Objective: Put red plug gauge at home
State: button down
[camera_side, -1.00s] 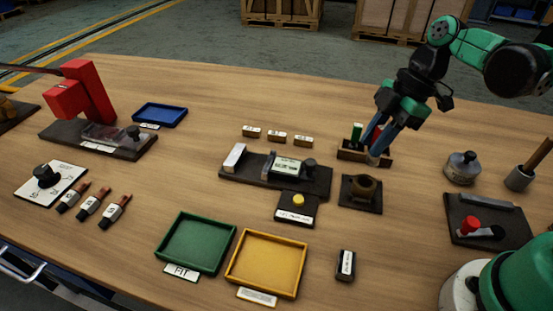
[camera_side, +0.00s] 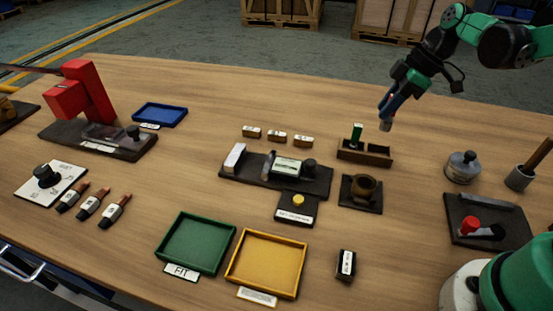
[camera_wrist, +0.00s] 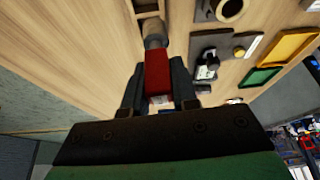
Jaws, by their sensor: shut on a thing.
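My gripper (camera_side: 389,108) is shut on the red plug gauge (camera_wrist: 157,72) and holds it in the air behind and above the dark wooden rack (camera_side: 378,159). In the wrist view my gripper (camera_wrist: 158,90) has one finger on each side of the red handle, and the gauge's grey end points away from the palm. In the side view the fingers mostly hide the gauge; its grey tip shows below them. The green plug gauge (camera_side: 357,133) stands upright in the left part of the rack. The right part of the rack looks empty.
A brown ring on a dark base (camera_side: 363,189) sits in front of the rack. A grey knobbed pot (camera_side: 463,167) stands to its right. A dark fixture with a display (camera_side: 285,167) is to its left. The table behind the rack is clear.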

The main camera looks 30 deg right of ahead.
aim_at(367, 149)
jog(key=shift+w+d+f+m, duration=0.2)
jog(key=shift+d+m, duration=0.1)
jog(key=shift+d, duration=0.25)
jog(key=shift+f, duration=3.6)
jog(key=shift+f, duration=0.35)
jog(key=c, duration=0.6)
grip_release()
jog(key=shift+r, duration=3.55)
